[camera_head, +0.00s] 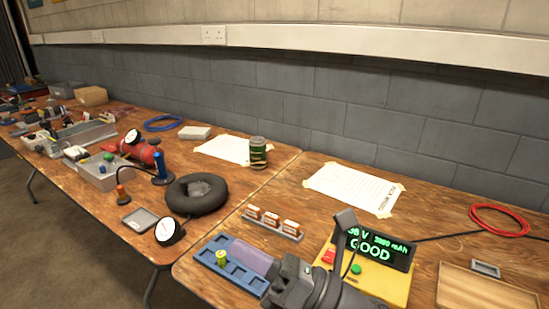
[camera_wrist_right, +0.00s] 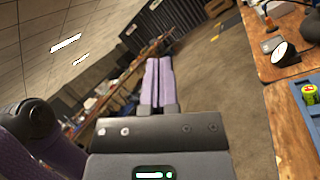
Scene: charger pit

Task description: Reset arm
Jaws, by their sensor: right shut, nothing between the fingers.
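My right gripper (camera_head: 236,246) comes in from the bottom of the head view. Its purple fingers are over or in front of the blue compartment tray (camera_head: 207,256); I cannot tell the height. The fingers show pressed together and empty in the right wrist view (camera_wrist_right: 158,62). The tray (camera_wrist_right: 302,108) and cell (camera_wrist_right: 309,94) also show at the right edge of the wrist view. My left gripper is not in view.
A yellow charger (camera_head: 393,289) with a lit display (camera_head: 376,248) reading GOOD stands right of my arm. A grey rack (camera_head: 273,226) of red-and-white packs is behind the tray. A wooden tray (camera_head: 480,290), a black ring (camera_head: 183,200) and a round gauge (camera_head: 168,231) lie around.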

